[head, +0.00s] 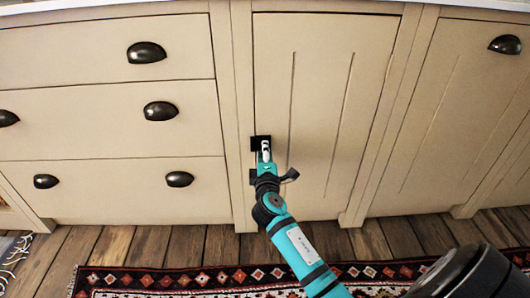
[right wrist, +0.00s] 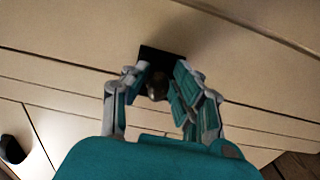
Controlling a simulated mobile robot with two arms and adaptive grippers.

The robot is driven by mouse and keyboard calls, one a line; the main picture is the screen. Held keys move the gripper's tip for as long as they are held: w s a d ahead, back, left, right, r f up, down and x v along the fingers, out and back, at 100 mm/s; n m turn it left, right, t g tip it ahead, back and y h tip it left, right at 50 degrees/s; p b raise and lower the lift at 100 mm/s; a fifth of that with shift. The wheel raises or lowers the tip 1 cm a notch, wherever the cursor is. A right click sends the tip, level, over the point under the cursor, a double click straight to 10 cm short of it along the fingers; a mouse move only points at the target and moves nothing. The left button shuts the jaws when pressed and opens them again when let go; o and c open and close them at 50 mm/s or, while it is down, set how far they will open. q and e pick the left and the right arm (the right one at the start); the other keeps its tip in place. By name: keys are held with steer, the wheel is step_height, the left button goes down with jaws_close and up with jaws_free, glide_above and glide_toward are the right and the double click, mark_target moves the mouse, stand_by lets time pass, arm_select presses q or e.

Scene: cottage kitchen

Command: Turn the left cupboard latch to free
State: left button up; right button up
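The cupboard latch is a small black plate (head: 257,141) on the left edge of the middle cupboard door (head: 320,100). In the right wrist view the black plate (right wrist: 158,56) carries a small dark rounded knob (right wrist: 157,88). My right gripper (head: 265,150) reaches the latch from below. Its fingers (right wrist: 161,82) are drawn inward on both sides of the knob and look closed on it; the contact itself is small and dark. The latch's lower part is hidden behind my gripper in the head view. My left gripper is not in view.
Drawers with dark cup handles (head: 147,52) stand left of the door. Another door (head: 460,110) with a cup handle (head: 505,44) stands to the right. Below lie a wooden floor (head: 170,244) and a patterned red rug (head: 200,279). The doors and drawers look closed.

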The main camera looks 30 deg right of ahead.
steer(key=shift+o, duration=1.1)
steer(key=v, duration=1.2)
